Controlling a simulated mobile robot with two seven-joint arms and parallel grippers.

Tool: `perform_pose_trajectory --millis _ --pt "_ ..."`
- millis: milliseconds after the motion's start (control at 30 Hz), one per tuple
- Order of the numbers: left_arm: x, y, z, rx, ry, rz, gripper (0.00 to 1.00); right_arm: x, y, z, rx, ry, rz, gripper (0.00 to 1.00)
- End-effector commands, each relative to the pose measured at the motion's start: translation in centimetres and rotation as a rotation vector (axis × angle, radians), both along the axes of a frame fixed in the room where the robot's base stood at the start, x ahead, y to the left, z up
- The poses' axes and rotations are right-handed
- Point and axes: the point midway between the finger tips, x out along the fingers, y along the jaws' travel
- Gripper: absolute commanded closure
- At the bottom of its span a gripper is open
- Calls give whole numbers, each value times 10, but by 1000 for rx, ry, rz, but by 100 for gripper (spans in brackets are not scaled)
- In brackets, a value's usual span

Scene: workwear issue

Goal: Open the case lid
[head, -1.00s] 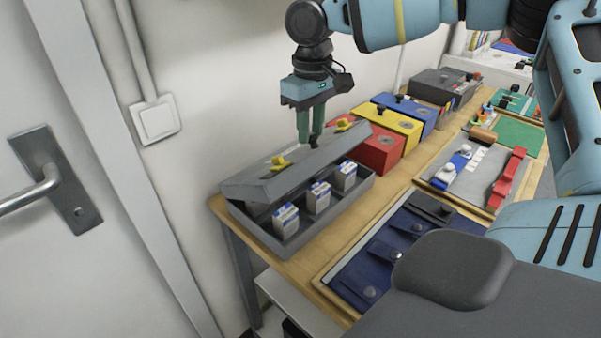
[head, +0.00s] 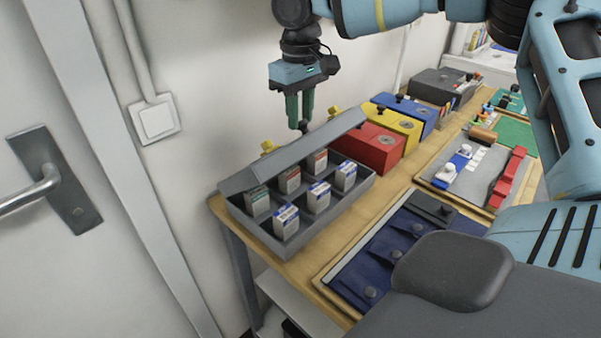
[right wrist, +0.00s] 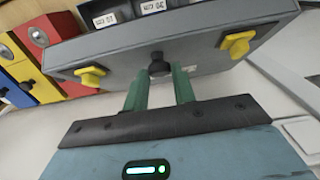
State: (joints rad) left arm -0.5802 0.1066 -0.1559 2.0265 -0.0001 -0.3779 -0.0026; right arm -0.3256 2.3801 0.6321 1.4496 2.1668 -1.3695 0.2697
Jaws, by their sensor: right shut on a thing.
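The grey case (head: 325,214) stands at the near left end of the wooden table. Its lid (head: 292,151) is tilted up well clear of the front rim, toward the wall. Several small white boxes (head: 317,196) with coloured labels stand in its compartments. My right gripper (head: 300,125) is above and behind the lid. In the right wrist view its green fingers (right wrist: 160,82) are shut on the lid's black knob (right wrist: 158,66). Two yellow latches (right wrist: 237,43) flank the knob on the lid's outer face. My left gripper is not in view.
Red (head: 372,150), yellow (head: 400,122) and blue boxes stand close to the right of the case. A dark blue panel (head: 390,250) with knobs lies in front of it. The wall (head: 215,90) is close behind the raised lid.

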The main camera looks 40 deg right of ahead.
Motion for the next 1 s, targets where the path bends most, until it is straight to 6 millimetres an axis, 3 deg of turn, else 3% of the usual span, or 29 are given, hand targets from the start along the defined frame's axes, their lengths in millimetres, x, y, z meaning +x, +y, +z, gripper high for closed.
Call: perform_pose_trajectory --millis 333,700,733,900,1000 --pt "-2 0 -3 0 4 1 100 20 2 8 -1 -2 -1 86" --pt "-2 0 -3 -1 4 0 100 24 2 11 0 -2 0 87" --pt "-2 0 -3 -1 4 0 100 24 2 11 0 -2 0 73" --pt "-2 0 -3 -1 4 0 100 23 2 11 0 -1 -1 50" --pt "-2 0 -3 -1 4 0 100 23 2 11 0 0 -1 49"
